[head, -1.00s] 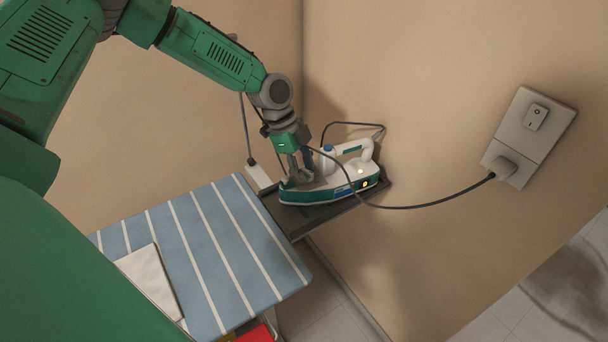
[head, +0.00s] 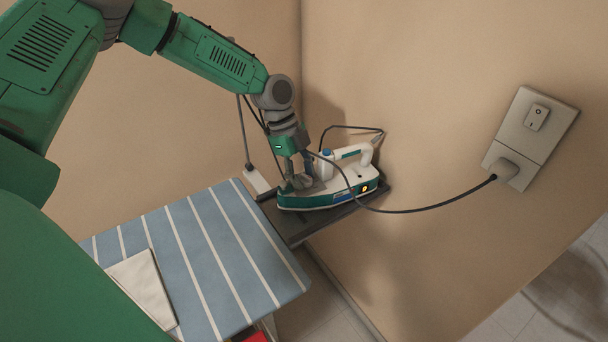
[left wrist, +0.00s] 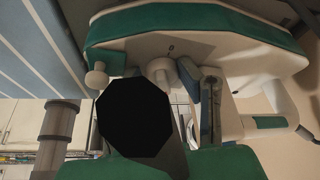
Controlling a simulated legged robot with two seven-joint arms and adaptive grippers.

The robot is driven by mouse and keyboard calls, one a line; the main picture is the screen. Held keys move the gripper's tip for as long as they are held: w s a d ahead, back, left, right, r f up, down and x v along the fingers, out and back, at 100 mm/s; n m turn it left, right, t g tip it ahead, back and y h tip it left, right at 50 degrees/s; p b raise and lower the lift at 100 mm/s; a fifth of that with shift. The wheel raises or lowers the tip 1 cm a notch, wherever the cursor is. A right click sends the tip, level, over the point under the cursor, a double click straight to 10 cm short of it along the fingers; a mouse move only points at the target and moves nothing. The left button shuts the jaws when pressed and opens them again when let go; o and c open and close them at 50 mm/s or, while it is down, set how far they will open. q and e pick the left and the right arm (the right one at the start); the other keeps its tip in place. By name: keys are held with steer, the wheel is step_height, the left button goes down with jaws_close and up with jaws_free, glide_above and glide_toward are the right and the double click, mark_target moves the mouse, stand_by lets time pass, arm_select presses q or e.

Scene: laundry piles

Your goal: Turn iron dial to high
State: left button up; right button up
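The white and green iron (head: 325,194) lies on a dark rest (head: 303,225) at the end of the ironing board. An orange light glows at its right end. My left gripper (head: 296,181) reaches down at the left part of the iron, its fingertips close against the white body. In the left wrist view, a round white dial (left wrist: 160,72) shows beside the gripper's fingers (left wrist: 199,78), with a small mark above it. A black shape covers part of the dial's surroundings. I cannot tell whether the fingers grip the dial. My right gripper is out of view.
The striped blue ironing board (head: 215,250) holds a folded white cloth (head: 143,288). A dark cord runs from the iron area to the wall socket (head: 517,165), below a switch (head: 537,117). Beige walls stand close behind the iron.

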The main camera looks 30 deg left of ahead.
arm_select(q)
steer(key=shift+a+r, duration=0.15)
steer(key=v, duration=1.1)
steer(key=shift+r, duration=0.25)
